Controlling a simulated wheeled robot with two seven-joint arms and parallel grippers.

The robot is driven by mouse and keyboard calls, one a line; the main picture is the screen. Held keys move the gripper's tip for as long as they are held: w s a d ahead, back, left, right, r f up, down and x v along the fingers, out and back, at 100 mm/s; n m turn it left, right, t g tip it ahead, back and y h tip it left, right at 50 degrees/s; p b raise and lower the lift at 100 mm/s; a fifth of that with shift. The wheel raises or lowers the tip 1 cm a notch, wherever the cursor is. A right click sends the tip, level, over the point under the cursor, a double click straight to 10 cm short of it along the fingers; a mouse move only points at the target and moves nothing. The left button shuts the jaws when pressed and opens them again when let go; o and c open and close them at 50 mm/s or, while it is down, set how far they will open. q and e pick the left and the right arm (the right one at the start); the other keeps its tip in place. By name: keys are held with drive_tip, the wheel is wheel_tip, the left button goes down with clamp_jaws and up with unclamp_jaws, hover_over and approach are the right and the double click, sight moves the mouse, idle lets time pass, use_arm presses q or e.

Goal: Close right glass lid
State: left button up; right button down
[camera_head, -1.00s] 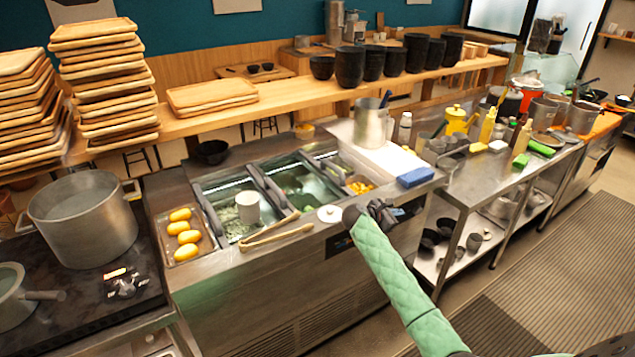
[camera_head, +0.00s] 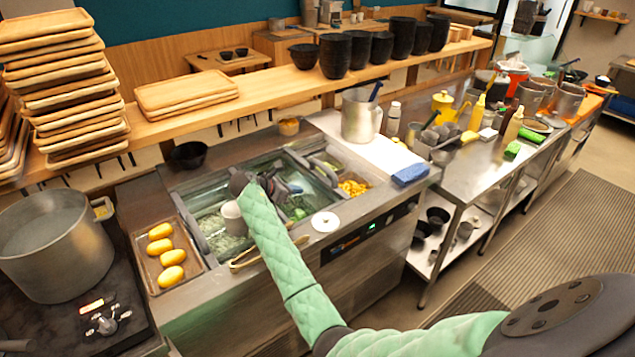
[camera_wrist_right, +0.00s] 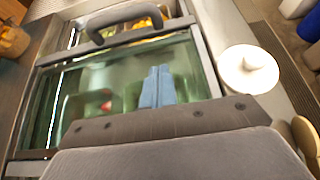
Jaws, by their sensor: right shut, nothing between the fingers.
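The sunken counter has glass lids in grey frames. The right glass lid (camera_head: 318,172) lies over the wells near the middle, partly hidden by my gripper; I cannot tell how far it is slid. In the right wrist view a glass pane (camera_wrist_right: 90,85) fills the middle, with a grey arched handle (camera_wrist_right: 125,20) on the frame beyond it. My right gripper (camera_head: 292,190) hangs over the glass wells, shut and empty. In the right wrist view its blue-grey fingers (camera_wrist_right: 157,80) are together above the pane, short of the handle. My left gripper is out of view.
A white round lid (camera_head: 325,221) and wooden tongs (camera_head: 262,258) lie on the counter's front edge. A white cup (camera_head: 233,218) stands in the left well. A tray of yellow items (camera_head: 166,255) is at left, a blue block (camera_head: 410,174) at right.

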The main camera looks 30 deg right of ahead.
drive_tip(key=shift+a+r, duration=0.1)
drive_tip(key=shift+a, duration=0.05)
drive_tip(key=shift+s+d, duration=0.1)
drive_tip(key=shift+d, duration=0.1)
drive_tip(key=p, duration=0.4)
approach(332, 187)
drive_tip(key=shift+a+f, duration=0.35)
drive_tip(key=shift+f, duration=0.55)
drive_tip(key=d+p, duration=0.1)
drive_tip(key=d, duration=0.1)
drive_tip(key=d+f+p, duration=0.1)
drive_tip(key=d, duration=0.1)
drive_tip(key=shift+d+f+p, duration=0.1)
drive_tip(key=shift+d+p, duration=0.2)
drive_tip(key=shift+p, duration=0.05)
drive_tip(key=shift+d+f+p, duration=0.1)
drive_tip(key=shift+d+p, duration=0.2)
drive_tip(key=shift+d, duration=0.3)
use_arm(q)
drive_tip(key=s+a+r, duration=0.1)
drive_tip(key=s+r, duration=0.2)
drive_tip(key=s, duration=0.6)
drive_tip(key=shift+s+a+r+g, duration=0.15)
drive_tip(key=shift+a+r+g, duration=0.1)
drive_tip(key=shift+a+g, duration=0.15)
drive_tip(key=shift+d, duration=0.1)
use_arm(e)
drive_tip(key=shift+d, duration=0.1)
